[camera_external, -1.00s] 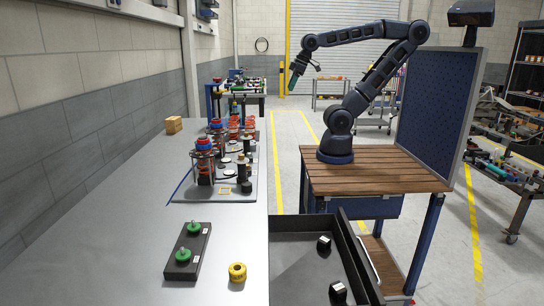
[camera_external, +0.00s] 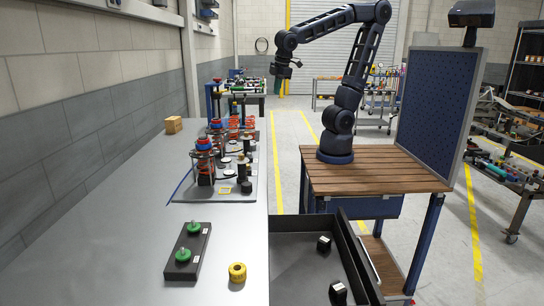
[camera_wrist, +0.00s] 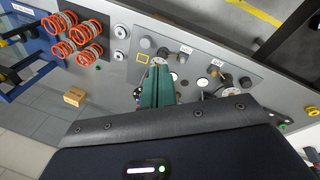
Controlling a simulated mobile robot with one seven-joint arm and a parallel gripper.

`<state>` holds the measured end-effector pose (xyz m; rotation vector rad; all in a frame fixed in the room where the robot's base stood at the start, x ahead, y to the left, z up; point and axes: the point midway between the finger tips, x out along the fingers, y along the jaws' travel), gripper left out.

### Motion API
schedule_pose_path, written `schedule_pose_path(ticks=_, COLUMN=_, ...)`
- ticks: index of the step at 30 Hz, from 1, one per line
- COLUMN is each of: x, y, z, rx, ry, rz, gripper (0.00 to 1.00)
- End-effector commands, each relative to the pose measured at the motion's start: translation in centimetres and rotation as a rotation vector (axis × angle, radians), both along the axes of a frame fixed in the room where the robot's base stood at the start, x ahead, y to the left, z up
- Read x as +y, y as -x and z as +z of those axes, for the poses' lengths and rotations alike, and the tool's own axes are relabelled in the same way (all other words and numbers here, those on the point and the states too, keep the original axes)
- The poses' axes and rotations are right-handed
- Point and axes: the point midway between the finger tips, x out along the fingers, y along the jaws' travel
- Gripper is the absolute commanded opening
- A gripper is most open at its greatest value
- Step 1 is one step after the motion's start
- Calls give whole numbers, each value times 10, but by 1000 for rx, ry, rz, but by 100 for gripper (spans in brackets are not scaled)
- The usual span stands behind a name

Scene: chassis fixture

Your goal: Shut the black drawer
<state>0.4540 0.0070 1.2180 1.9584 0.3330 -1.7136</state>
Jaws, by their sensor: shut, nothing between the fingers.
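The black drawer (camera_external: 312,262) stands open at the right side of the grey workbench in the external view, at the bottom of the picture. Two small black blocks with white faces, one farther back (camera_external: 323,243) and one nearer the front (camera_external: 338,292), lie inside it. A pale handle bar (camera_external: 370,258) runs along its right side. My gripper (camera_external: 281,72) is high above the bench's far end, well away from the drawer. In the wrist view its green fingers (camera_wrist: 157,86) are together and empty, above the fixture plate.
The fixture plate with red springs (camera_external: 233,170) stands on the bench (camera_external: 120,235). A black strip with green knobs (camera_external: 189,250) and a yellow ring (camera_external: 237,272) lie near the drawer. A small cardboard box (camera_external: 173,125) sits farther back. A blue panel (camera_external: 437,115) stands right of my arm.

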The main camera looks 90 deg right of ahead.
Motion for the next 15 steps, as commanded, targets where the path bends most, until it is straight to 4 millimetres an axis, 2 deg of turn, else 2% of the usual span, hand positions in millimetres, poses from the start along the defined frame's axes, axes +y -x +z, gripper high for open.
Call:
schedule_pose_path(ticks=1, x=15, y=-7, z=-3, rx=23, ry=32, rz=55, gripper=0)
schedule_pose_path(ticks=6, x=59, y=-25, z=-12, rx=83, ry=142, rz=221, gripper=0)
schedule_pose_path(ticks=11, x=106, y=-36, z=-24, rx=127, ry=251, rz=378, gripper=0)
schedule_pose_path(ticks=15, x=152, y=-41, z=-36, rx=158, ry=348, rz=515, gripper=0)
